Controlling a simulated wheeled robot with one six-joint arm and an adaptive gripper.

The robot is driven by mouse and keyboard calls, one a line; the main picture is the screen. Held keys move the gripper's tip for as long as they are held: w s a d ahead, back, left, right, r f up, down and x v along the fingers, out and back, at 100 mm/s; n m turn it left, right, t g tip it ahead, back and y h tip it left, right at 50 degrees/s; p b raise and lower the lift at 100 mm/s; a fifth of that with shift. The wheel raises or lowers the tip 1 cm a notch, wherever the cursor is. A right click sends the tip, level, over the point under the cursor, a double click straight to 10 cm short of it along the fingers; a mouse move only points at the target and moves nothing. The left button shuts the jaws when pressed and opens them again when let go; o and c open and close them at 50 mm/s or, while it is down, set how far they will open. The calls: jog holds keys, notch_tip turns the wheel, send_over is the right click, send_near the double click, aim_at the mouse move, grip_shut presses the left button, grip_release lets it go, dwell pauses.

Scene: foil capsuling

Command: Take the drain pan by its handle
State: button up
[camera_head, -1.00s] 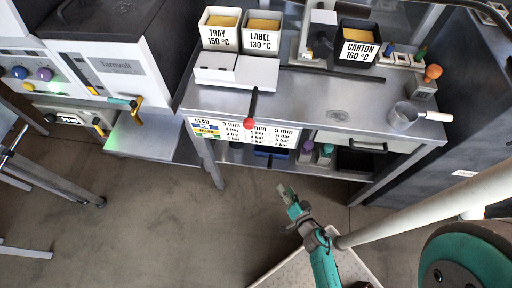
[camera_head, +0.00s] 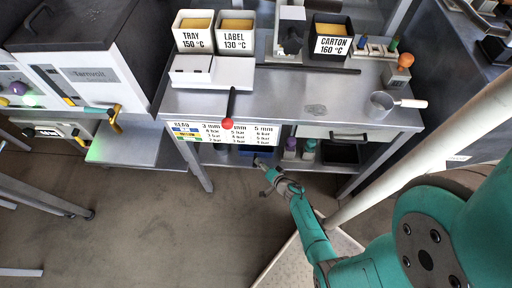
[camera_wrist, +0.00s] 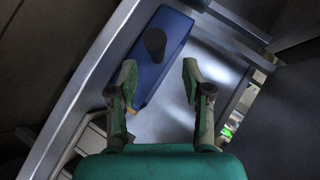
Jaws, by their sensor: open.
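My gripper (camera_head: 263,177) is open and empty, low in front of the workbench's lower shelf. In the wrist view its two fingers (camera_wrist: 159,72) are spread before a blue, flat-looking object (camera_wrist: 176,45) with a dark oval patch. This looks like the blue item (camera_head: 262,153) on the lower shelf; I cannot tell if it is the drain pan. A small round metal pan (camera_head: 381,101) with a white handle (camera_head: 414,103) sits on the bench top at the right, well away from my gripper. No contact shows.
The steel workbench (camera_head: 270,105) carries labelled bins, such as the carton bin (camera_head: 331,42), and a red-knobbed lever (camera_head: 228,122). Bottles (camera_head: 308,149) and a black tray (camera_head: 341,153) are on its lower shelf. Floor (camera_head: 180,235) is clear at the left.

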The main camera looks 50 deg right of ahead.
jog(key=shift+d+x, duration=0.2)
jog(key=shift+x, duration=2.4)
jog(key=shift+s+f, duration=0.1)
jog(key=shift+f, duration=0.05)
jog(key=shift+c, duration=0.3)
grip_shut()
